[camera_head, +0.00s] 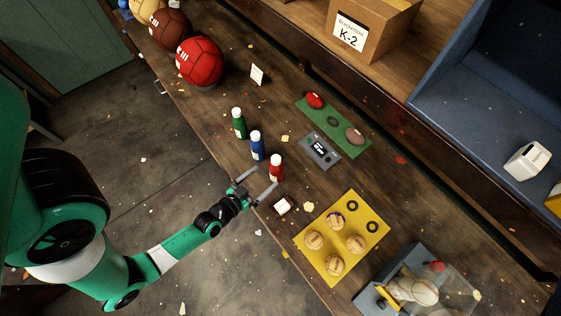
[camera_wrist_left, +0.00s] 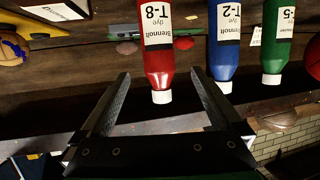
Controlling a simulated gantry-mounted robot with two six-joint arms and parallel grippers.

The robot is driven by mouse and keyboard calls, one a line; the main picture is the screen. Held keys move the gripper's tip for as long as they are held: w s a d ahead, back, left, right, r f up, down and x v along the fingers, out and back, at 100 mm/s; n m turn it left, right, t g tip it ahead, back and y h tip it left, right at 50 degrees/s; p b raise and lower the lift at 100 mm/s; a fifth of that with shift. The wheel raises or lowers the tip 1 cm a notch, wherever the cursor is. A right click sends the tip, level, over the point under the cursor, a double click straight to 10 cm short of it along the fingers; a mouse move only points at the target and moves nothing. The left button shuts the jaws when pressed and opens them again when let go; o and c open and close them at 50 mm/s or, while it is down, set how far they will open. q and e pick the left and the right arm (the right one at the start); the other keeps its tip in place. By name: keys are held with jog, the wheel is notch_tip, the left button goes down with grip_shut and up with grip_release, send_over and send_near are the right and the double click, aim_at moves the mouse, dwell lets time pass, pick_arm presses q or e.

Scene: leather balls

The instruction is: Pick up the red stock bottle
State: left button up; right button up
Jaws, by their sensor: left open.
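The red stock bottle (camera_head: 275,170) stands upright on the bench with a white cap and white label. It is the front one in a row with a blue bottle (camera_head: 257,148) and a green bottle (camera_head: 239,127). My left gripper (camera_head: 266,178) is open at the bench edge, its fingers pointing at the red bottle. In the left wrist view, which looks upside down, the red bottle (camera_wrist_left: 159,62) appears between the two spread fingers (camera_wrist_left: 160,76), labelled T-8. The blue bottle (camera_wrist_left: 224,50) and green bottle (camera_wrist_left: 275,45) show to its right. My right gripper is not seen.
A yellow mat (camera_head: 322,262) with several tan balls lies nearby. A grey device (camera_head: 320,150) and a green mat (camera_head: 310,107) lie behind the bottles. Larger balls, including a red one (camera_head: 200,62), stand at the far end.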

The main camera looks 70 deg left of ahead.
pick_arm(q)
jog(key=b+x, duration=0.2)
jog(key=x, duration=0.9)
jog(key=shift+d+r, duration=0.1)
grip_shut()
